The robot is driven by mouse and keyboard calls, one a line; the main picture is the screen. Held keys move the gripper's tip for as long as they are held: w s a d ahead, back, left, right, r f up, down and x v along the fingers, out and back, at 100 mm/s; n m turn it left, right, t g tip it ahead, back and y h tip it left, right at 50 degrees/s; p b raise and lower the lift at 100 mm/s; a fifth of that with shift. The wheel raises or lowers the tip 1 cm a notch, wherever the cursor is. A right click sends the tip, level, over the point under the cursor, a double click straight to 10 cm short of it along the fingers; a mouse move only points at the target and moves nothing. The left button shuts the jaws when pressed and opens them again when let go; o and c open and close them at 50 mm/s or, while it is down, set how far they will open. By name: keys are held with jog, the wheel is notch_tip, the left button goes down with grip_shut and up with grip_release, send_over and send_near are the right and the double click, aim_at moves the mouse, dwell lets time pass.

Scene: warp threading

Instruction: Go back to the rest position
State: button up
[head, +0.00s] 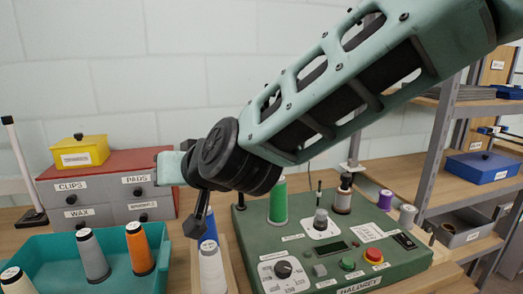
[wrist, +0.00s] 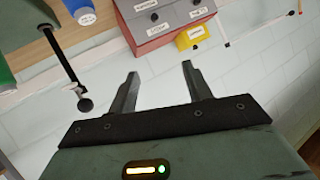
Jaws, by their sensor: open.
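My gripper (wrist: 160,70) is open, with nothing between its two dark fingers in the wrist view. In the head view my arm reaches in from the upper right, and my gripper (head: 200,214) hangs above the bench, partly hidden behind the dark wrist joint. It is left of the green machine (head: 400,262) and above a wooden holder with a blue spool and a white spool (head: 211,270). The green spool (head: 278,200) stands upright on the machine.
A teal tray (head: 62,243) with grey, orange and cream spools is at the lower left. Behind it stands a red-topped drawer cabinet (head: 118,160) with a yellow box (head: 80,152). Metal shelving (head: 440,150) is at right. A pale block wall is behind.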

jog(key=s+d+f+g+h, duration=0.2)
jog(key=s+d+f+g, duration=0.1)
jog(key=s+d, duration=0.4)
jog(key=s+d+f+n+g+h, duration=0.1)
jog(key=s+d+f+g+h, duration=0.2)
jog(key=d, duration=1)
jog(key=s+d+f+n+g+h, duration=0.1)
jog(key=s+d+f+g+h, duration=0.2)
jog(key=s+d+f, duration=0.4)
jog(key=s+d, duration=0.2)
jog(key=s, duration=0.3)
jog(key=shift+s+d, duration=0.4)
